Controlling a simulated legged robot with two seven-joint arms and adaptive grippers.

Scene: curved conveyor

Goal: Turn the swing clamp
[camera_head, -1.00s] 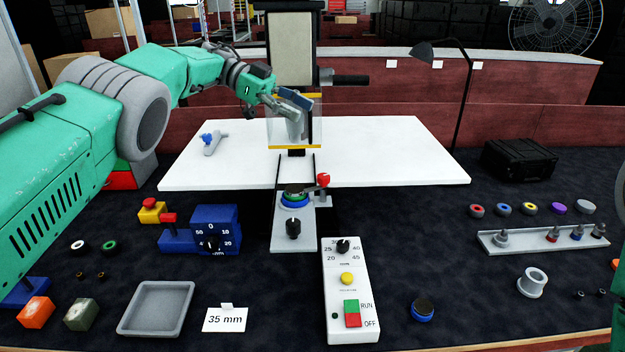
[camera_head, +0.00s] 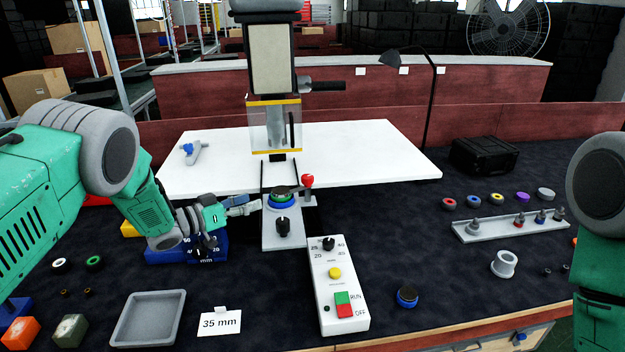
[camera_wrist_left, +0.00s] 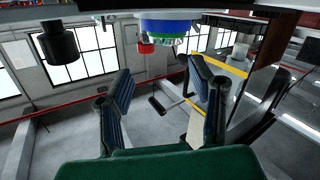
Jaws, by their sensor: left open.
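The swing clamp appears to be the red-knobbed lever (camera_head: 307,182) at the right rear of a small grey fixture plate (camera_head: 283,242). The red knob also shows in the left wrist view (camera_wrist_left: 146,48). A part with green and blue rings (camera_head: 282,199) sits on the plate, with a black knob (camera_head: 283,225) in front of it. My left gripper (camera_head: 252,205) is open and empty, low at the left side of the ringed part. The wrist view shows clear space between its fingers (camera_wrist_left: 158,85). My right arm stands at the right edge; its gripper is out of view.
A press with a clear yellow-edged guard (camera_head: 274,125) stands behind the fixture. A blue dial box (camera_head: 187,250) lies beneath my left wrist. A white control box (camera_head: 338,290) stands in front right. A grey tray (camera_head: 148,318) and a 35 mm card (camera_head: 219,321) lie at front left.

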